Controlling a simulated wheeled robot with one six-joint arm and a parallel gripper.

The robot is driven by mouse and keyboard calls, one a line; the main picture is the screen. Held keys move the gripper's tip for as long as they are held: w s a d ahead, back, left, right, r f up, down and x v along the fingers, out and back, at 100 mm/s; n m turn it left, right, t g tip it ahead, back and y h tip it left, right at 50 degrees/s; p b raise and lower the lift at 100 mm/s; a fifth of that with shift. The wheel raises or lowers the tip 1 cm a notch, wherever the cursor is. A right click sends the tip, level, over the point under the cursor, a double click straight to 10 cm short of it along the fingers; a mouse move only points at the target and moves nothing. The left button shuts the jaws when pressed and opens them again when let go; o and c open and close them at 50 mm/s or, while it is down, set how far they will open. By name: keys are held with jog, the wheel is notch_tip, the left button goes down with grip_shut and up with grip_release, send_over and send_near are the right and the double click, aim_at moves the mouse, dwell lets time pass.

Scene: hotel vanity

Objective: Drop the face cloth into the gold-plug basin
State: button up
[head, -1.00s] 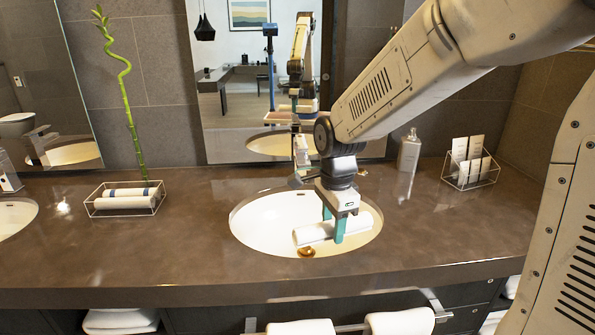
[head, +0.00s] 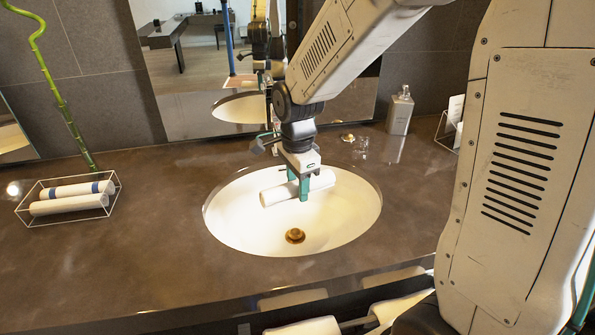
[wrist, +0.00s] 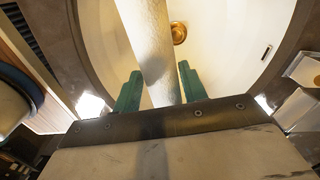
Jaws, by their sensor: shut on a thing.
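The face cloth (head: 270,195) is a rolled white cloth. My gripper (head: 303,190) is shut on it with its teal fingers and holds it over the white oval basin (head: 345,228). The gold plug (head: 295,236) shows at the bottom of this basin, in front of the cloth. In the wrist view the cloth (wrist: 150,40) runs up from between the two teal fingers (wrist: 157,92), with the gold plug (wrist: 179,33) just to its right. The cloth looks apart from the basin floor, but its exact height is hard to tell.
A wire tray (head: 68,214) with two rolled cloths stands on the brown counter (head: 130,265) at the left. A soap bottle (head: 399,111) stands behind the basin at the right. A mirror (head: 190,80) rises behind the counter.

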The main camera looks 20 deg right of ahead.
notch_tip(320, 180, down, 11)
dwell(0.5)
jog(key=shift+r, duration=0.1)
jog(key=o, duration=1.1)
jog(key=shift+r, duration=0.1)
notch_tip(320, 180, up, 8)
jog(key=shift+s+f, duration=0.1)
jog(key=shift+f, duration=0.1)
dwell(0.5)
